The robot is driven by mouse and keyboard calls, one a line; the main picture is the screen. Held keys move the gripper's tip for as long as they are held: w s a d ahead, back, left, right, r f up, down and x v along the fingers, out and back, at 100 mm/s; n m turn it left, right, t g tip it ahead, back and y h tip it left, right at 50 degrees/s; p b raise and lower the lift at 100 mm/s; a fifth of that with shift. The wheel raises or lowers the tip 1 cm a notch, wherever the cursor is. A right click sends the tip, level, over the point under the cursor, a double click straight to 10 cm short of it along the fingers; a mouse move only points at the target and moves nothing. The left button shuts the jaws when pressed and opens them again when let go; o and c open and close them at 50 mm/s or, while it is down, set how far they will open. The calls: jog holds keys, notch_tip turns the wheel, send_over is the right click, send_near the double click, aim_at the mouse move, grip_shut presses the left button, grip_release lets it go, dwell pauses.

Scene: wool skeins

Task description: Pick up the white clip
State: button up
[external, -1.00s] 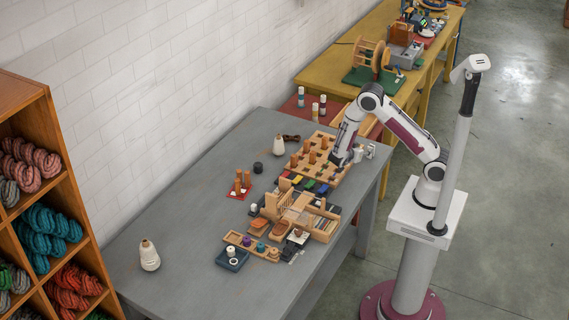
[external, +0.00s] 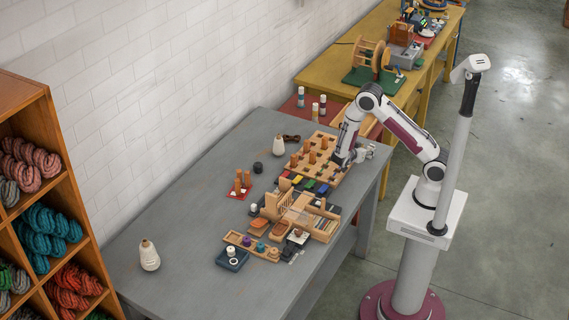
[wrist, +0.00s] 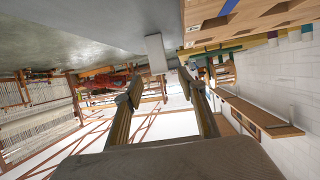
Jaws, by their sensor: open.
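A small pale block (wrist: 155,53), which looks like the white clip, stands on the grey table just beyond my fingertips in the wrist view. My gripper (wrist: 159,80) is open, its two fingers apart on either side of the block's line, with nothing seen between them. In the external view my gripper (external: 350,160) is low at the right end of the table, beside small white pieces (external: 370,150). The gripper partly hides these pieces, and I cannot tell there which one is the clip.
A wooden peg board (external: 326,146) with orange pegs lies close to the left of my gripper; its edge shows in the wrist view (wrist: 245,20). A white cone (external: 278,146) stands farther back. Wooden trays (external: 303,217) fill the front.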

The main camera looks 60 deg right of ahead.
aim_at(369, 149)
jog(key=shift+f+x, duration=0.2)
jog(key=shift+x, duration=0.7)
jog(key=shift+f+x, duration=0.15)
jog(key=shift+x, duration=0.75)
jog(key=shift+d+f, duration=0.3)
jog(key=shift+d, duration=0.25)
jog(key=c, duration=1)
